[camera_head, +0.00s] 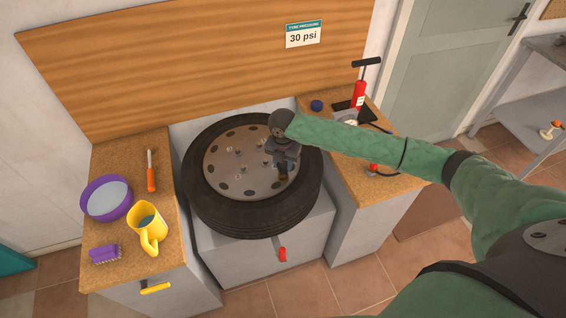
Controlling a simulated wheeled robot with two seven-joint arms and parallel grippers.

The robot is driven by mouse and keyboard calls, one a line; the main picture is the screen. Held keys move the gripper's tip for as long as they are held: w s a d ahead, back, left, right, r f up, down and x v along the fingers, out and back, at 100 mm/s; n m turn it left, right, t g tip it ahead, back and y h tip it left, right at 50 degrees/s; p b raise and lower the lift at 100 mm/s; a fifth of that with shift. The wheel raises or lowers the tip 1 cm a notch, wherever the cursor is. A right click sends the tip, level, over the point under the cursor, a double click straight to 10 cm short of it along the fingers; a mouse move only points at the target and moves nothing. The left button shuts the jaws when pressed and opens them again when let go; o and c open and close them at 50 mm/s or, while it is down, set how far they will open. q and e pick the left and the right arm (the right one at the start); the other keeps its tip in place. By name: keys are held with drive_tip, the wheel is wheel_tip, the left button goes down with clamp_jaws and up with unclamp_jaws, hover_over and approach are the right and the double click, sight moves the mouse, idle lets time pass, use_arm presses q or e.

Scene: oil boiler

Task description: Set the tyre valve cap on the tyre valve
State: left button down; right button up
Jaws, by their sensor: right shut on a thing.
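The tyre (255,222) lies flat on a grey stand, with a brown-grey wheel disc (222,170) and several small metal studs in its middle. My right gripper (284,175) points down over the right part of the disc, close to its edge. It is shut on a small dark thing, taken to be the tyre valve cap, which is mostly hidden by the fingers. The tyre valve cannot be made out clearly; I cannot tell whether the cap touches it. My left gripper is not in view.
The left counter holds a purple bowl (107,199), yellow jug (149,230), purple brush (105,254) and orange-handled screwdriver (151,172). On the right counter are a red pump (359,95) and a small blue round thing (317,105). A 30 psi sign (303,35) hangs behind.

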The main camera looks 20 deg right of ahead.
drive_tip(key=shift+p, duration=0.55)
idle(0.8)
drive_tip(key=shift+f+b, duration=0.5)
drive_tip(key=shift+f, duration=0.7)
drive_tip(key=o, duration=1)
drive_tip(key=shift+o, duration=0.2)
